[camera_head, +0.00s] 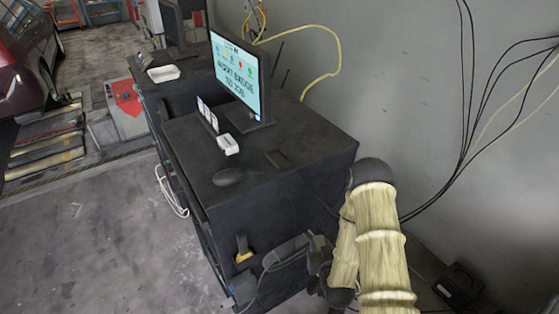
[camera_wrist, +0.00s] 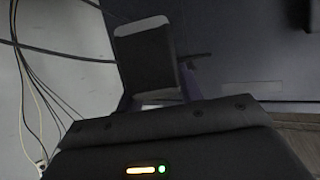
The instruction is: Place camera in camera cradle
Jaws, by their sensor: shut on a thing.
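My gripper (camera_head: 262,268) is at the front side of the black cabinet, below its top, in the head view. In the wrist view my gripper (camera_wrist: 158,92) is shut on a dark block with a pale grey end (camera_wrist: 148,62), which looks like the camera. The held block is not clear in the head view. A small yellow and dark piece (camera_head: 243,249) shows on the cabinet's side just beyond my gripper. I cannot tell whether it is the camera cradle, and no other cradle is clear.
The black cabinet (camera_head: 300,172) carries a monitor (camera_head: 240,75), a small white tray (camera_head: 228,145) and a dark mouse (camera_head: 228,176). Cables (camera_head: 465,120) hang on the wall at right. A white cable loops at the cabinet's left. Floor at lower left is clear.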

